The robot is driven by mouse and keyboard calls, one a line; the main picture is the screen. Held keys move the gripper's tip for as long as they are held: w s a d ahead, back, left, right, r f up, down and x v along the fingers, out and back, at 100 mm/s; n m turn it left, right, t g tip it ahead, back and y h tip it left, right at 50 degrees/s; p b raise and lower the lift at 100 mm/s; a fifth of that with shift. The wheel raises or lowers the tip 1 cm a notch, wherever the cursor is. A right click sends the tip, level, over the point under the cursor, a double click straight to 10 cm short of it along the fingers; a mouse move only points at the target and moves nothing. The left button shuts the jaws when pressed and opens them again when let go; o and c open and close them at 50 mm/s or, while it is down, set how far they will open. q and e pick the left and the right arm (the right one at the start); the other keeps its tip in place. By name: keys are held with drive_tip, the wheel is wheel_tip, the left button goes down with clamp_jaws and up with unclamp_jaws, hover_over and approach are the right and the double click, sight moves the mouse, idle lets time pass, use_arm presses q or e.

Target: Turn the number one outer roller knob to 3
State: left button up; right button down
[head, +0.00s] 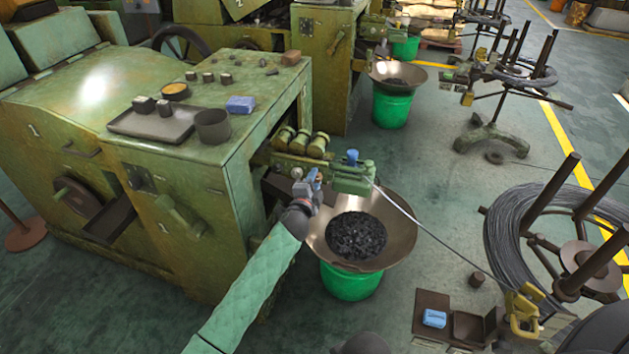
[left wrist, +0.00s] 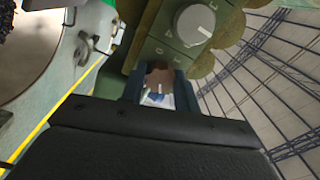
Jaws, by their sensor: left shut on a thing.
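The green roller unit (head: 300,142) juts from the right side of the heading machine, with several green rollers on top. My left gripper (head: 312,184) is at the front face of this unit. In the left wrist view, my left gripper (left wrist: 158,90) is shut on a roller knob (left wrist: 159,77), a small brownish round part between its fingers. A second, grey knob (left wrist: 194,25) with a white pointer line sits above it on the green face, with small white marks beside it. The gripped knob's dial marks are mostly hidden, so I cannot read its setting. My right gripper is not in view.
A wide metal pan (head: 400,235) with dark pieces rests on a green bucket (head: 350,283) beside my left arm. A wire runs from the unit to a coil stand (head: 560,240) at right. A tray (head: 155,125) lies on the machine top.

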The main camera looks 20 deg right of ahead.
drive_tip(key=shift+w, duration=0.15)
use_arm(q)
drive_tip(key=o, duration=0.9)
drive_tip(key=shift+o, duration=0.4)
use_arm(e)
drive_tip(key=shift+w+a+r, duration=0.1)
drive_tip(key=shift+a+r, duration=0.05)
use_arm(q)
drive_tip(key=shift+s, duration=0.1)
drive_tip(key=b+v, duration=0.1)
drive_tip(key=v, duration=0.6)
drive_tip(key=shift+s+a, duration=0.2)
drive_tip(key=shift+s, duration=0.1)
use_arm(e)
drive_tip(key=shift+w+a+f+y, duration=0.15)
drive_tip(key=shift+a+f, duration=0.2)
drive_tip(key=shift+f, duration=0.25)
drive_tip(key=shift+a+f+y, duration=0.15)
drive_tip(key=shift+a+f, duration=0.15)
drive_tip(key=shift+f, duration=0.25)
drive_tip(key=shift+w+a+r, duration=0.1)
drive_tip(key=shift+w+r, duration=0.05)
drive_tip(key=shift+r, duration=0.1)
